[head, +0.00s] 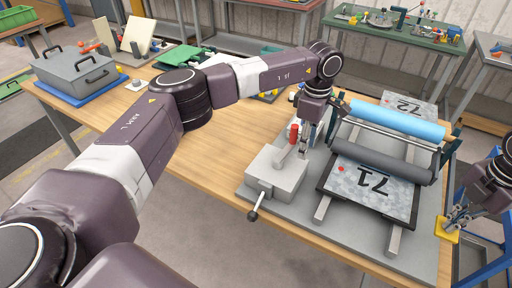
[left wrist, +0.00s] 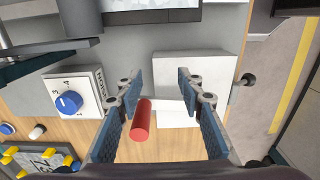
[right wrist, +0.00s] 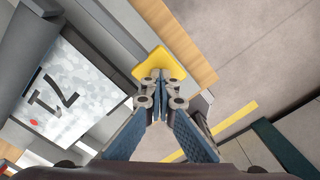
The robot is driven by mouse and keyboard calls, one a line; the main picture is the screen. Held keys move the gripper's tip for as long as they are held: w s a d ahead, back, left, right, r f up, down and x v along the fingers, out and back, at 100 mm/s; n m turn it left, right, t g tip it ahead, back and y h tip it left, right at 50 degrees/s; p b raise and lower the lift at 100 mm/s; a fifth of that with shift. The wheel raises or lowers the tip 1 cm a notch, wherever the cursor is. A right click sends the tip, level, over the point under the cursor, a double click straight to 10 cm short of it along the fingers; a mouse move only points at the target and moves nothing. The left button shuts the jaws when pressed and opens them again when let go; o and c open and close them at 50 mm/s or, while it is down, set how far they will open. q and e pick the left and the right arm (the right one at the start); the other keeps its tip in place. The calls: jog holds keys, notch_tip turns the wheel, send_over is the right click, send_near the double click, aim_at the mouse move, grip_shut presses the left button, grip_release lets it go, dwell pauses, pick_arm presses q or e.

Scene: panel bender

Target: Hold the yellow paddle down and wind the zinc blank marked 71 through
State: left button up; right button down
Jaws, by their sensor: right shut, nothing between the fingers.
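The zinc blank marked 71 (head: 372,190) lies flat on the machine in front of the grey roller (head: 382,160); it also shows in the right wrist view (right wrist: 65,95). The yellow paddle (head: 446,232) is at the machine's right front corner. My right gripper (head: 456,218) is shut and empty, its tips over the paddle (right wrist: 160,62); whether they touch it I cannot tell. My left gripper (head: 303,128) is open at the red crank grip (head: 294,134). In the left wrist view the red grip (left wrist: 141,120) shows between the spread fingers, nearer the left one.
A grey box (head: 277,172) with a black-knobbed lever stands below the crank. A blue roller (head: 397,119) lies above the grey one. Another plate marked 72 (head: 408,105) is behind the rollers. A blue dial (left wrist: 68,102) sits beside the crank.

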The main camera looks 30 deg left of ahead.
aim_at(295, 126)
pick_arm(q)
jog(key=shift+r, duration=3)
jog(key=shift+w+a, duration=0.45)
jog(key=shift+a, duration=0.4)
jog(key=shift+w+a, duration=0.45)
jog(key=shift+a, duration=0.45)
jog(key=shift+w+a, duration=0.45)
jog(key=shift+a, duration=0.4)
jog(key=shift+f, duration=3.1)
jog(key=shift+c, duration=0.2)
